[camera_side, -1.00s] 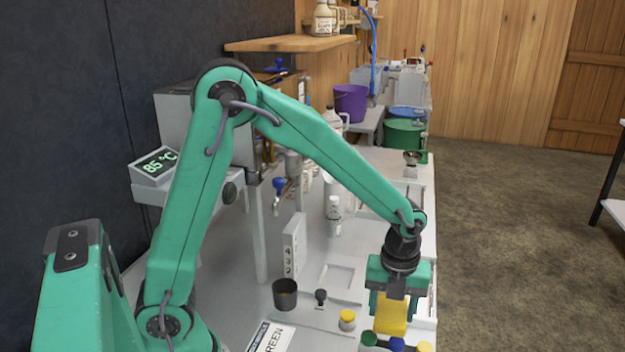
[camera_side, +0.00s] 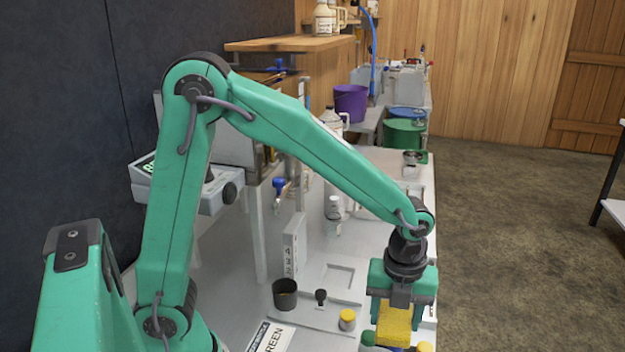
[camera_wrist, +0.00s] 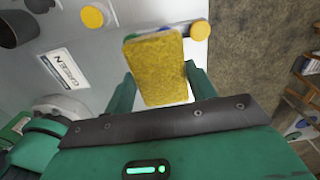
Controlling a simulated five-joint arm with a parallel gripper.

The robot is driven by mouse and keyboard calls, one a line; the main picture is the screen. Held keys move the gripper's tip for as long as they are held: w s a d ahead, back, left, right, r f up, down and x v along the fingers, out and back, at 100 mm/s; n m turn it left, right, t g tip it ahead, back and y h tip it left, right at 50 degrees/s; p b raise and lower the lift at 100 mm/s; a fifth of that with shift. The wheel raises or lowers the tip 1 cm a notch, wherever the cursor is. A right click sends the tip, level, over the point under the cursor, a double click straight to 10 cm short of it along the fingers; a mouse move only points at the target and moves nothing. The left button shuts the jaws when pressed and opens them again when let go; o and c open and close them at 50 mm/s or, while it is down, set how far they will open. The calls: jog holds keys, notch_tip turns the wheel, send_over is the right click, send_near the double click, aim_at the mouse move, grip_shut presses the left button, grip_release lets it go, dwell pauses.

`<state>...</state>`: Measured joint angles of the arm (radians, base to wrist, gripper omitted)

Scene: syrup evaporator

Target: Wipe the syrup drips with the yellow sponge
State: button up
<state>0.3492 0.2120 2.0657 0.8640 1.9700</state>
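The yellow sponge (camera_side: 394,325) is held between the fingers of my gripper (camera_side: 403,300), above the front right part of the white bench. In the wrist view the sponge (camera_wrist: 156,68) fills the space between the two green fingers of my gripper (camera_wrist: 160,88). It hangs over or close to several bottle caps in the side view. No syrup drips can be made out; the sponge and gripper hide part of the bench below.
A yellow-capped jar (camera_side: 347,320), a dark cup (camera_side: 285,294) and a GREEN label card (camera_side: 272,340) lie left of the gripper. A yellow cap (camera_wrist: 200,30) shows close to the sponge. A numbered white block (camera_side: 294,246) stands farther back.

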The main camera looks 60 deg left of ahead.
jog(key=c, duration=0.3)
jog(key=shift+w+a, duration=0.3)
jog(key=shift+w, duration=0.3)
jog(key=w+a+f, duration=0.3)
jog(key=w+a, duration=1.4)
jog(key=a, duration=0.3)
jog(key=shift+f, duration=0.1)
